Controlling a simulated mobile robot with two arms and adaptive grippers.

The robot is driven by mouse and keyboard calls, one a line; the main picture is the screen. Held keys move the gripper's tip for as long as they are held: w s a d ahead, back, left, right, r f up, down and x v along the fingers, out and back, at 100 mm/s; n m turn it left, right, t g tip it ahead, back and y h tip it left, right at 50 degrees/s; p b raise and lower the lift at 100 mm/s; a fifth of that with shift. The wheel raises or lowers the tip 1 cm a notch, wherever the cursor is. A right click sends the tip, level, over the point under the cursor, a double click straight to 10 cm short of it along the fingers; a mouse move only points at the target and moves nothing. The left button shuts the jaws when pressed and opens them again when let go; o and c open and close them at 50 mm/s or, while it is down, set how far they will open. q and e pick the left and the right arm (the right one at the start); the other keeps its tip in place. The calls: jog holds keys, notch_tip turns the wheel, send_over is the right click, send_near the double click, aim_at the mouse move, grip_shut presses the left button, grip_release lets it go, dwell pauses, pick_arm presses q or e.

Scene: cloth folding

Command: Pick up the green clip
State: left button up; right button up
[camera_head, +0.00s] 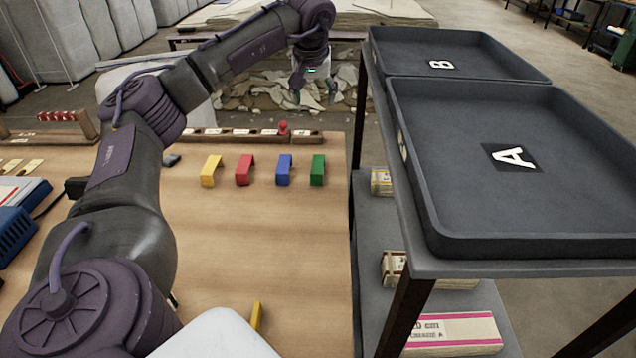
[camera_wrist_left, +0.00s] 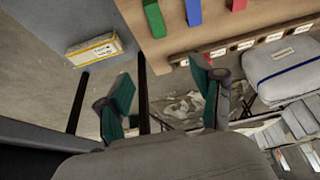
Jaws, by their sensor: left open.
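The green clip (camera_head: 317,170) stands on the wooden table at the right end of a row, near the table's right edge. It also shows in the left wrist view (camera_wrist_left: 155,18), at the top centre. My left gripper (camera_head: 314,92) is beyond the table's far edge, above and past the green clip, and apart from it. In the left wrist view its fingers (camera_wrist_left: 166,102) are spread with nothing between them. My right gripper is not in either view.
Blue (camera_head: 284,170), red (camera_head: 244,170) and yellow (camera_head: 211,171) clips stand left of the green one. A labelled wooden rail (camera_head: 240,136) runs behind them. Grey trays A (camera_head: 420,215) and B (camera_head: 450,78) sit on a rack at the right. The table's front middle is mostly clear.

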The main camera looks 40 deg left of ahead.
pick_arm(q)
jog(key=b, duration=1)
send_near(317, 170)
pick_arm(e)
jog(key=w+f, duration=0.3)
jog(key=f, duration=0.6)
pick_arm(q)
jog(key=x, duration=0.4)
jog(key=shift+w+a+f, duration=0.25)
jog(key=shift+a, duration=0.1)
jog(key=shift+d+b+x, duration=0.15)
jog(key=shift+b+x, duration=0.15)
jog(key=shift+x, duration=1.1)
jog(key=shift+d+b+x, duration=0.1)
jog(key=shift+b+x, duration=0.15)
jog(key=shift+x, duration=1.15)
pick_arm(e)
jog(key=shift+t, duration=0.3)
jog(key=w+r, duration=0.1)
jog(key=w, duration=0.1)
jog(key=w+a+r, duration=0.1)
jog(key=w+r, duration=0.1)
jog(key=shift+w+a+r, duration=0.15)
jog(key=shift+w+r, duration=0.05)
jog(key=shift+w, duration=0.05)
pick_arm(q)
jog(key=shift+s, duration=0.1)
jog(key=c, duration=0.8)
